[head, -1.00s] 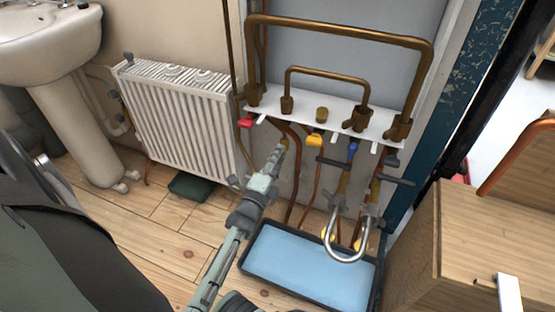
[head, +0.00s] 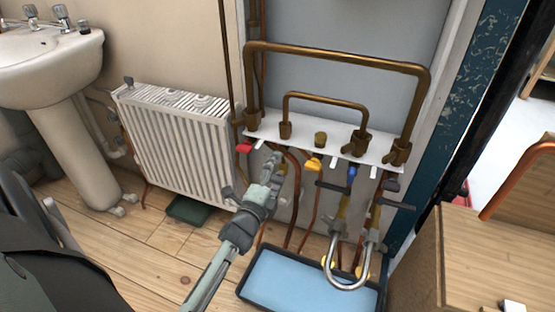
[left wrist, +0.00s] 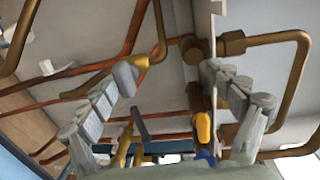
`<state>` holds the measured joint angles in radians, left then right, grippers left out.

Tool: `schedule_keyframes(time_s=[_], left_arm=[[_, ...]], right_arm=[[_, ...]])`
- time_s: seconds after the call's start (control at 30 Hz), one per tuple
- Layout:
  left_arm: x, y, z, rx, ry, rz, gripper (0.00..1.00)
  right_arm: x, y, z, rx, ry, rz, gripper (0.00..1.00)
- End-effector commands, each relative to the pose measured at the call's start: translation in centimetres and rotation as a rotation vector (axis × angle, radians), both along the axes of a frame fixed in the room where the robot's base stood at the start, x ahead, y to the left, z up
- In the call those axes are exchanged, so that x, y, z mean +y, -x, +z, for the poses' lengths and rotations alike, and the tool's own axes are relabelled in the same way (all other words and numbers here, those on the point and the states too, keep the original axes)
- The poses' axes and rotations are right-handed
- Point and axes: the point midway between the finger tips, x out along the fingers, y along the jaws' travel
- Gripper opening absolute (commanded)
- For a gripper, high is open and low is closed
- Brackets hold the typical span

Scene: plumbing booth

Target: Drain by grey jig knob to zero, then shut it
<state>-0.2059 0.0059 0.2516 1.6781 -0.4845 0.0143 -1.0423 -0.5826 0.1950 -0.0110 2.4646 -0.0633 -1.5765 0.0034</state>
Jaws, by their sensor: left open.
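A rounded grey piece, which looks like the grey knob (left wrist: 125,75), shows beside a brass fitting (left wrist: 160,52) in the left wrist view. It lies in front of the open fingers, close to the left-hand one; I cannot tell whether they touch. In the head view my left gripper (head: 272,168) is below the white shelf (head: 300,136), between the red knob (head: 244,147) and the yellow knob (head: 312,163), and hides what is behind it. It also shows in the left wrist view (left wrist: 165,88), open and empty. No gauge reading can be made out. My right gripper is out of view.
A blue knob (head: 352,172) and a dark grey knob (head: 391,185) hang farther right. A chrome U-pipe (head: 347,283) hangs over a blue-bottomed tray (head: 310,285). A radiator (head: 180,145) stands left, a wooden bench (head: 480,255) right.

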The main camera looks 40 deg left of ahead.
Motion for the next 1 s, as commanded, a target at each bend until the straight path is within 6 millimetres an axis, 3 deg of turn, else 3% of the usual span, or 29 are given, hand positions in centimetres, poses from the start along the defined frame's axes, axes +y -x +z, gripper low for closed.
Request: schedule_keyframes(time_s=[0.03,0.2,0.33,0.37,0.7,1.0], left_arm=[[0.1,-0.9,5.7,-0.097,-0.033,-0.013,0.68],[0.2,-0.9,6.0,-0.096,-0.034,-0.011,0.68],[0.3,-0.9,6.1,-0.096,-0.035,-0.009,0.68],[0.4,-0.2,1.2,-0.005,-0.01,0.001,0.67],[-0.1,1.6,1.1,-0.003,-0.008,0.002,0.35],[-0.8,3.8,0.5,0.007,0.0,0.002,0.35]], right_arm=[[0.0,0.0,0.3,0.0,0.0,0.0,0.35],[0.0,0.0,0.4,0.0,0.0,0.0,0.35],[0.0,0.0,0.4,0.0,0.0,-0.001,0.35],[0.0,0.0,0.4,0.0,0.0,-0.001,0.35],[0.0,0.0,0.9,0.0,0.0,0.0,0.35],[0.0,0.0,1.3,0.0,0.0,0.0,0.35]])
